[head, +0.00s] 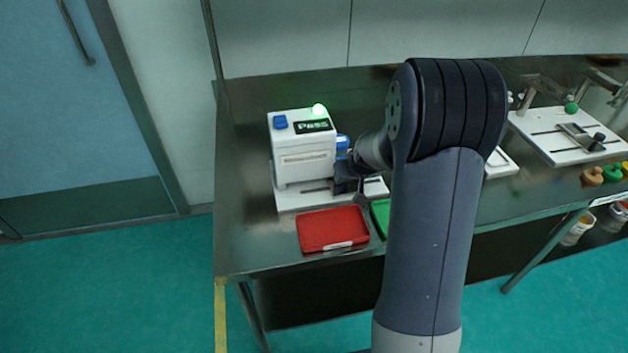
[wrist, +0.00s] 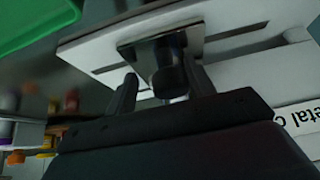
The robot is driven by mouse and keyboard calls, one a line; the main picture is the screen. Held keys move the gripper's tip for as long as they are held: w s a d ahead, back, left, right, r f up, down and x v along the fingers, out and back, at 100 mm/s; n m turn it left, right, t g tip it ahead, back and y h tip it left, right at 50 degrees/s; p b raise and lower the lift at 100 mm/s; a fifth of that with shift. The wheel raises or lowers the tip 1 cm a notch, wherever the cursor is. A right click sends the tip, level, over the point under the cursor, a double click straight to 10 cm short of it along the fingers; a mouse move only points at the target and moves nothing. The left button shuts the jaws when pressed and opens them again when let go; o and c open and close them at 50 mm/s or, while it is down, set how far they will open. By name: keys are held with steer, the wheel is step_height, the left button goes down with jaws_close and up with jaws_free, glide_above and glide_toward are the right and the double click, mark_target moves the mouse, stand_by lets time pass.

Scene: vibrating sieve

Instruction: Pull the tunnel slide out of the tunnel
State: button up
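The tunnel (head: 306,150) is a white box-shaped machine with a display reading "Pass" and a lit green lamp, standing on a white slotted base plate (head: 290,203). In the wrist view, the tunnel slide (wrist: 165,47) is a small metal plate with an upright black knob (wrist: 168,78), on the slotted white plate. My gripper (wrist: 161,90) is open, with one finger on each side of the knob. A gap shows between the left finger and the knob; the right finger is close, contact unclear. In the head view my arm hides most of the slide.
A red tray (head: 326,230) lies in front of the base plate. A green tray (head: 380,214) is partly hidden behind my arm and shows in the wrist view (wrist: 30,22). Another white fixture (head: 570,135) stands at the right. The table left of the tunnel is clear.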

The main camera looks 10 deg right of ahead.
steer(key=shift+d+b, duration=1.65)
steer(key=shift+d, duration=1)
steer(key=shift+o, duration=0.2)
steer(key=o, duration=1)
steer(key=shift+o, duration=0.2)
steer(key=shift+r, duration=0.1)
steer(key=p+v, duration=0.3)
steer(key=v, duration=0.6)
